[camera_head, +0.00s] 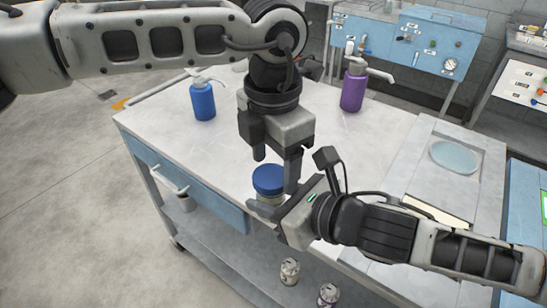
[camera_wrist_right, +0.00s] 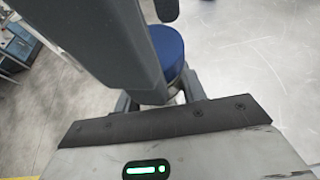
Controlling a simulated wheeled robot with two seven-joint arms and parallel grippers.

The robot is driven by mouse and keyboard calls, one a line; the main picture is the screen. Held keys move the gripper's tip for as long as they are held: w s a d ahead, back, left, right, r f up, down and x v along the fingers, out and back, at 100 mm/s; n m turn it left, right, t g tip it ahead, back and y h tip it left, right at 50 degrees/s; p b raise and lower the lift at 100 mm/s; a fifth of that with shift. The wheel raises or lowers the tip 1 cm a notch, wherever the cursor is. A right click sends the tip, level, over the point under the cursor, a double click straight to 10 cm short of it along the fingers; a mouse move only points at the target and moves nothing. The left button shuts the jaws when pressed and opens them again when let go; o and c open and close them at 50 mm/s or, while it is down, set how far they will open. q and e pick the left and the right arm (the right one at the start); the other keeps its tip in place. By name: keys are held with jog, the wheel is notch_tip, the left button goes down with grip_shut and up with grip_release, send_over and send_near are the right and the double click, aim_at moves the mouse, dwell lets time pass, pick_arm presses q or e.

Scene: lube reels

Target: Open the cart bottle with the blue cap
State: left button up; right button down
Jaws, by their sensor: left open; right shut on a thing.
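The bottle with the blue cap (camera_head: 268,180) stands near the front edge of the cart top (camera_head: 338,128), its pale lower body (camera_head: 268,198) partly hidden. My right gripper (camera_head: 266,206) is shut on the body from the right and front. My left gripper (camera_head: 275,168) points down over the bottle and is open, one finger at the cap's upper left and the other at its right. I cannot tell whether its fingers touch the cap. In the right wrist view the blue cap (camera_wrist_right: 168,46) shows between the right fingers, partly hidden by a large dark grey gripper part (camera_wrist_right: 95,45).
A blue pump bottle (camera_head: 203,101) stands at the cart's back left and a purple pump bottle (camera_head: 353,90) at the back right. Small cans (camera_head: 289,271) stand on the lower shelf. A panel with a round dish (camera_head: 453,157) lies to the right.

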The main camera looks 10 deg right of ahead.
pick_arm(q)
jog(key=shift+o, duration=0.4)
jog(key=shift+s+r, duration=0.15)
jog(key=shift+r, duration=1)
jog(key=shift+s+r, duration=0.1)
jog(key=shift+r, duration=1)
jog(key=m, duration=0.3)
jog(key=r+m, duration=0.1)
jog(key=m, duration=0.2)
jog(key=shift+r, duration=0.2)
jog(key=m, duration=0.2)
jog(key=r+m, duration=0.1)
jog(key=m, duration=0.1)
jog(key=shift+s+a+m, duration=0.1)
jog(key=shift+a+m, duration=0.05)
jog(key=shift+m, duration=0.15)
jog(key=m, duration=0.3)
jog(key=shift+r, duration=0.35)
jog(key=shift+f+m, duration=0.4)
jog(key=shift+f, duration=0.15)
notch_tip(320, 180, down, 7)
jog(key=shift+r, duration=0.1)
jog(key=c, duration=1)
